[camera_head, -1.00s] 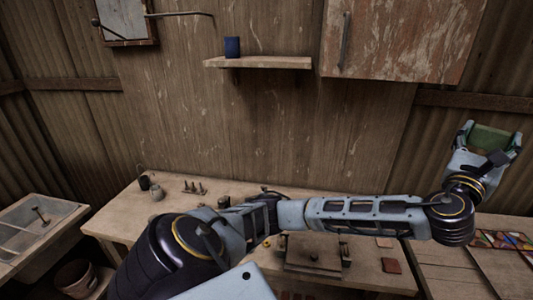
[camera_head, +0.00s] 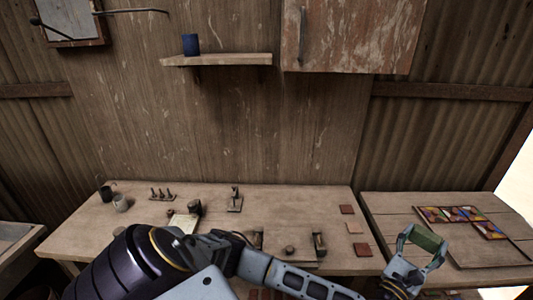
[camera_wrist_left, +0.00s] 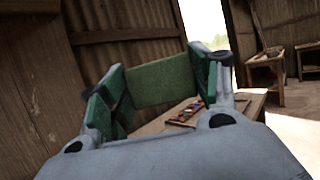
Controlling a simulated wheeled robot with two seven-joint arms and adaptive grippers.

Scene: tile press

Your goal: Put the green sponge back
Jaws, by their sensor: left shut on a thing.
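The green sponge (camera_head: 426,239) is a flat green block between the fingers of my left gripper (camera_head: 422,241). In the left wrist view the sponge (camera_wrist_left: 161,80) spans the gap between the two green-padded fingertips of the left gripper (camera_wrist_left: 155,85). My right gripper is not in view.
The wooden workbench (camera_head: 285,205) holds small tools, cups and several reddish tiles (camera_head: 347,209). A second table (camera_head: 400,205) at right carries colourful mosaic tiles (camera_head: 455,214).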

